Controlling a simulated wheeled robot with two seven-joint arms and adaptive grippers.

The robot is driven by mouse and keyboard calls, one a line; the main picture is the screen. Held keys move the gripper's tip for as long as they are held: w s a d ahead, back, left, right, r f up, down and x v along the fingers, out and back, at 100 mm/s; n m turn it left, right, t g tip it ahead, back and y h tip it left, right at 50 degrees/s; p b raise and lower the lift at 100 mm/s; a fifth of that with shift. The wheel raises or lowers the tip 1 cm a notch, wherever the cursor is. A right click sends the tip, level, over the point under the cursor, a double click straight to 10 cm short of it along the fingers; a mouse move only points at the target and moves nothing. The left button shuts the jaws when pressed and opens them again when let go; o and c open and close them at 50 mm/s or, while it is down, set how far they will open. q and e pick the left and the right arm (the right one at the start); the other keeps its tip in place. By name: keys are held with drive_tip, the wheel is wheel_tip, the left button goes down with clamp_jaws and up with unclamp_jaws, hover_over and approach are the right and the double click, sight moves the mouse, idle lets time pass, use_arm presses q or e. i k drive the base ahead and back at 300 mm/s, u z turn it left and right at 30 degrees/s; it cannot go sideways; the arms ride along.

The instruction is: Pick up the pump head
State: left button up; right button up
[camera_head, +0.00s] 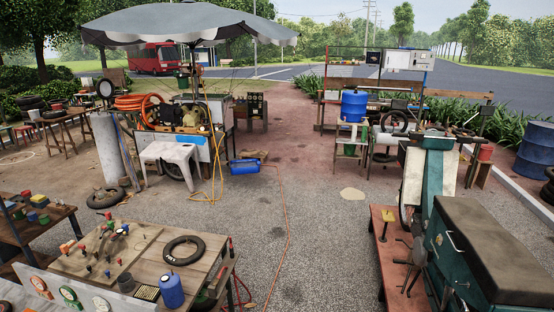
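The compressor cart (216,147) stands at the back left under a grey umbrella, with machinery on its top. A tan metal part (190,118) sits among dark machine parts there. It may be the pump head, but it is too small to tell. Neither of my grippers is in view.
A wooden workbench (205,265) with a tyre and a blue canister is at the front left. A white stool (170,153) and a blue box (244,166) stand by the cart. A teal vehicle (450,250) fills the front right. Open gravel lies between, crossed by an orange hose (286,225).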

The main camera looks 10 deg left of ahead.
sight(108, 216)
drive_tip(key=z, duration=0.1)
drive_tip(key=i, duration=3.8)
drive_tip(key=u, duration=0.2)
drive_tip(key=i, duration=1.85)
drive_tip(key=u, duration=0.85)
drive_tip(key=i, duration=1)
drive_tip(key=u, duration=1.95)
drive_tip(key=i, duration=1)
drive_tip(key=u, duration=0.7)
